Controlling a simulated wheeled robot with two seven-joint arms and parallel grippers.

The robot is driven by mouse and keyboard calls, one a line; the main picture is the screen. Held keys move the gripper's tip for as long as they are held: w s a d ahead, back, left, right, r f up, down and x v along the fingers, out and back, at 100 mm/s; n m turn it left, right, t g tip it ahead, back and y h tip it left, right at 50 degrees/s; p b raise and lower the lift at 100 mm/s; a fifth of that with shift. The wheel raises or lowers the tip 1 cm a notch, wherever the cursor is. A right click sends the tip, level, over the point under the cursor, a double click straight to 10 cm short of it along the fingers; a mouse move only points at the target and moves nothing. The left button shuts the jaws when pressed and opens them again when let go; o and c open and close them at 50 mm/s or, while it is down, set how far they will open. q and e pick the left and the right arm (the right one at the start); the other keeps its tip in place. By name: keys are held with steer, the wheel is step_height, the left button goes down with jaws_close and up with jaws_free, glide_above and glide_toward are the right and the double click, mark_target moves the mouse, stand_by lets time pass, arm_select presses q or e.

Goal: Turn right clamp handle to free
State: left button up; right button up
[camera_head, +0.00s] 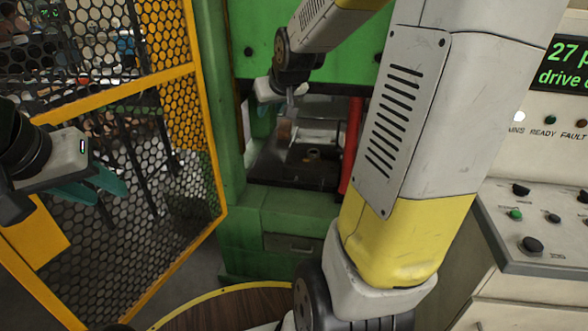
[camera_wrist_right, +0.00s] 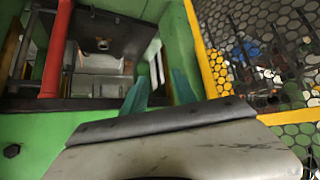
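No part in either view can be told for certain as the right clamp handle. Inside the green press opening a dark die block (camera_head: 300,165) shows, and also in the right wrist view (camera_wrist_right: 120,32). My right gripper (camera_wrist_right: 160,86) has its two teal fingers apart with nothing between them, in front of the opening. In the head view its arm reaches in from the top and its fingertips are small and partly hidden. My left gripper (camera_head: 98,186) is at the far left in front of the mesh fence, its teal fingers apart and empty.
A red vertical bar (camera_head: 352,145) stands at the right of the opening, also in the wrist view (camera_wrist_right: 56,52). The green press frame (camera_head: 208,90) surrounds it. A yellow-framed mesh fence (camera_head: 186,70) is at left. A control panel (camera_head: 545,235) is at right.

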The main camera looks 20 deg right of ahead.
steer(key=w+d+f+t, duration=0.1)
steer(key=w+d+f, duration=0.25)
steer(key=w, duration=0.25)
steer(key=w+d+f+t, duration=0.1)
steer(key=w+d+f, duration=0.1)
steer(key=w+f, duration=0.3)
steer(key=m+t+h, duration=0.2)
steer(key=t+h, duration=0.1)
steer(key=t, duration=0.2)
glide_above(321, 180)
steer(key=a, duration=0.7)
step_height(321, 180, down, 26)
steer(key=s+d+f+m+t+h, duration=0.1)
steer(key=s+d+f+m+h, duration=0.15)
steer(key=f, duration=0.35)
steer(key=s+d+f+m+h, duration=0.1)
steer(key=s+d+f, duration=0.1)
steer(key=s+f, duration=0.25)
steer(key=shift+n, duration=0.25)
steer(key=x, duration=0.8)
steer(key=shift+d+f, duration=0.15)
steer(key=shift+f, duration=0.2)
steer(key=shift+c, duration=0.4)
jaws_close()
